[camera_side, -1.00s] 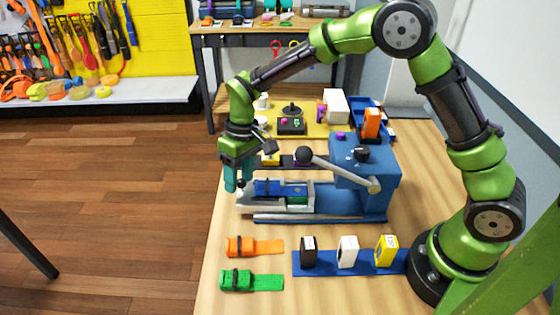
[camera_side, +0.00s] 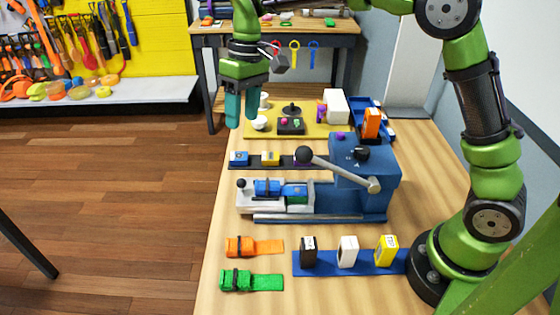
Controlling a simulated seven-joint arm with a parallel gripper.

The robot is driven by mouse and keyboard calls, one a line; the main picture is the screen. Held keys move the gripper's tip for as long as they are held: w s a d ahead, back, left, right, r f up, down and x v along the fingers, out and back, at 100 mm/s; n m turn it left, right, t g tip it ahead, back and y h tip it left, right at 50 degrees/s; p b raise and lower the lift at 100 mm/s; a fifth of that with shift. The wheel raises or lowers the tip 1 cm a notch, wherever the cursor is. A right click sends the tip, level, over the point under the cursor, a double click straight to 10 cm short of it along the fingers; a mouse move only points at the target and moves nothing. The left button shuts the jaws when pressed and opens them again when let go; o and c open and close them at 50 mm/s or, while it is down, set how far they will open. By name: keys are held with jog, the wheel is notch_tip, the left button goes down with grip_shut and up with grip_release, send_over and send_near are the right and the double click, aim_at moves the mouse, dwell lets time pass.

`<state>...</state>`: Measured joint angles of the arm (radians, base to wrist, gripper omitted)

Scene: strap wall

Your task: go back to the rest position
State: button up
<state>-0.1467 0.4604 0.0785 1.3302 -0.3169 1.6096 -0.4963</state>
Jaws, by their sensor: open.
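My gripper (camera_side: 241,108) hangs with its teal fingers pointing down, above the far left part of the bench. The two fingers are apart with nothing between them. Below it and nearer the camera is the blue machine (camera_side: 365,175) with a grey lever ending in a black ball. A blue piece (camera_side: 267,188) and a blue-and-green piece (camera_side: 295,193) sit in the machine's light grey bed, clear of my gripper.
An orange strap (camera_side: 255,246) and a green strap (camera_side: 252,281) lie at the front left. A blue strip (camera_side: 330,262) holds black, white and yellow blocks. A dark strip (camera_side: 285,161) carries small blocks. A yellow board (camera_side: 330,128) with several items lies behind.

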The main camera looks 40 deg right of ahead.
jog(key=shift+d+r, duration=0.1)
jog(key=shift+r, duration=0.45)
jog(key=s+d+r+m+t, duration=0.1)
jog(key=s+d+m+t, duration=0.2)
jog(key=s, duration=0.8)
jog(key=s+d+r+m+t, duration=0.1)
jog(key=s+d+m+t, duration=0.2)
jog(key=s+d, duration=0.3)
jog(key=s+t, duration=0.1)
jog(key=s, duration=0.4)
jog(key=shift+d+t, duration=0.3)
jog(key=shift+d, duration=0.1)
